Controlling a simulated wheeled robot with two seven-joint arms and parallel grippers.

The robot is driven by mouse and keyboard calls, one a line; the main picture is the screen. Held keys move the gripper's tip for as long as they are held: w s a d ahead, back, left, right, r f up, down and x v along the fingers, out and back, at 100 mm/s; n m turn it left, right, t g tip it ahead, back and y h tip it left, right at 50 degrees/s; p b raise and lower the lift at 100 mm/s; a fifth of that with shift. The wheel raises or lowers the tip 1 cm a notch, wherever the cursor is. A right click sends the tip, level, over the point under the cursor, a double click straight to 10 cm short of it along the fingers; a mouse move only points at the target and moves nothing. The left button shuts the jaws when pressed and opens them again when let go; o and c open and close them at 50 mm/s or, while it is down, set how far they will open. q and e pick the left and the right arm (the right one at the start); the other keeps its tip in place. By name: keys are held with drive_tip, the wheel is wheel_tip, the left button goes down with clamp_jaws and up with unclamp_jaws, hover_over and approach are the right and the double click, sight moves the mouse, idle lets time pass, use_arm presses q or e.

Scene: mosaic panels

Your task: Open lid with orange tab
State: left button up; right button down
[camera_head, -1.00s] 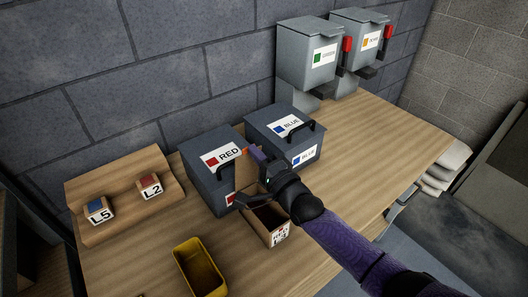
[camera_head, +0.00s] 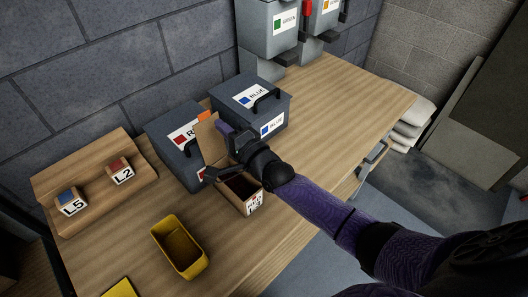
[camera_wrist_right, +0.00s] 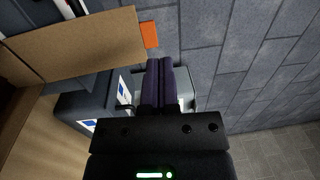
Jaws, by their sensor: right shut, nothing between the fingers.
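A small open cardboard box (camera_head: 254,204) stands on the bench in front of the grey bins. Its cardboard lid (camera_head: 209,142) stands raised at the back, with an orange tab (camera_head: 205,116) at its upper edge. In the right wrist view the lid (camera_wrist_right: 80,48) spans the upper left, with the orange tab (camera_wrist_right: 149,35) at its end. My right gripper (camera_head: 222,128), with purple fingers, is shut and empty just right of the lid. The fingers (camera_wrist_right: 159,62) are together below the tab; I cannot tell whether they touch the lid. My left gripper is out of view.
The RED bin (camera_head: 165,140) and BLUE bin (camera_head: 270,105) stand close behind. A yellow tray (camera_head: 180,247) lies front left. A wooden rack (camera_head: 92,178) holds blocks L5 and L2. The bench's right part (camera_head: 350,100) is clear.

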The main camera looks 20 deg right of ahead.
drive_tip(key=s+d+f+n+g+h+p, duration=0.1)
drive_tip(key=s+d+f+n+g+h, duration=0.15)
drive_tip(key=s+n+g, duration=0.85)
drive_tip(key=s+d+f+n+g+h+p, duration=0.1)
drive_tip(key=s+f+n+g+h, duration=0.3)
drive_tip(key=s, duration=1.4)
drive_tip(key=s+f+b, duration=0.1)
drive_tip(key=f+b, duration=0.2)
drive_tip(key=f, duration=0.7)
drive_tip(key=s+f+n+b, duration=0.15)
drive_tip(key=f+b, duration=0.25)
drive_tip(key=f, duration=0.5)
drive_tip(key=s+f+b, duration=0.1)
drive_tip(key=f+b, duration=0.2)
drive_tip(key=f, duration=0.7)
use_arm(q)
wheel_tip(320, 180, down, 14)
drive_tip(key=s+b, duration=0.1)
drive_tip(key=b, duration=0.5)
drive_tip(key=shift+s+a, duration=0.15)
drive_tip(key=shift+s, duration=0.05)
use_arm(e)
drive_tip(key=s+d+f+g, duration=0.2)
drive_tip(key=s+d+f, duration=0.1)
drive_tip(key=s+f, duration=1)
wheel_tip(320, 180, down, 2)
drive_tip(key=shift+s+d+f, duration=0.15)
drive_tip(key=shift+d+f, duration=0.05)
